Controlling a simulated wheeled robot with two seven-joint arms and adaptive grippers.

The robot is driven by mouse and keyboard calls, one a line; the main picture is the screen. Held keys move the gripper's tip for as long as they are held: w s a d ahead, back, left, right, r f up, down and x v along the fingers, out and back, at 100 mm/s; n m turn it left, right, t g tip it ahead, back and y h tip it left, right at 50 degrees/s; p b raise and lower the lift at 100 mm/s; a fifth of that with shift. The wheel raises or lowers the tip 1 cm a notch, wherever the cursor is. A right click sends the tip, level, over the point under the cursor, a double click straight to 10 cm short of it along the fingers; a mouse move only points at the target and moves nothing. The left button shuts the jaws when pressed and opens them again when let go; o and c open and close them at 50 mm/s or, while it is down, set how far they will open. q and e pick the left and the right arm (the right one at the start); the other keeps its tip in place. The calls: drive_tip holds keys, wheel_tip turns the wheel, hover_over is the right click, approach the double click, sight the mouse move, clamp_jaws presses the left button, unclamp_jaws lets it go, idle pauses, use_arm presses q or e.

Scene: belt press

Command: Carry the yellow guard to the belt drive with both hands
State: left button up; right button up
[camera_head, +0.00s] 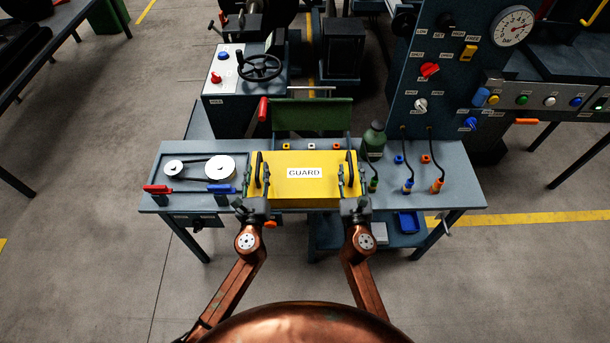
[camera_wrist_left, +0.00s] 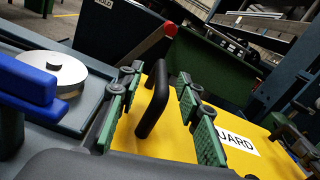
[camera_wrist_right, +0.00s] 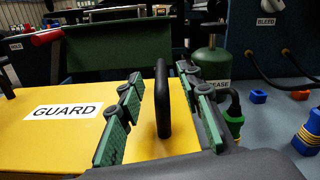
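The yellow guard (camera_head: 305,187), a flat box with a GUARD label and a black handle at each end, sits on the middle of the bench. My left gripper (camera_head: 258,182) is open, its green-padded fingers on either side of the guard's left handle (camera_wrist_left: 154,100), with gaps showing. My right gripper (camera_head: 351,182) is open around the right handle (camera_wrist_right: 162,100), also with gaps. The belt drive (camera_head: 203,169), two white pulleys joined by a dark belt, lies uncovered on the bench left of the guard. The guard's underside is hidden.
A red-handled lever (camera_head: 158,189) and a blue-handled lever (camera_head: 221,188) stand at the bench's front edge, before the belt drive. A green panel (camera_head: 312,114) rises behind the guard. A green bottle (camera_head: 374,140) and cabled connectors (camera_head: 437,184) stand to the right.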

use_arm(q)
drive_tip(key=shift+c, duration=0.3)
use_arm(e)
drive_tip(key=shift+c, duration=0.3)
use_arm(q)
clamp_jaws()
use_arm(e)
clamp_jaws()
use_arm(q)
drive_tip(key=shift+r, duration=0.25)
use_arm(e)
drive_tip(key=shift+a+r, duration=0.1)
drive_tip(key=shift+r, duration=0.15)
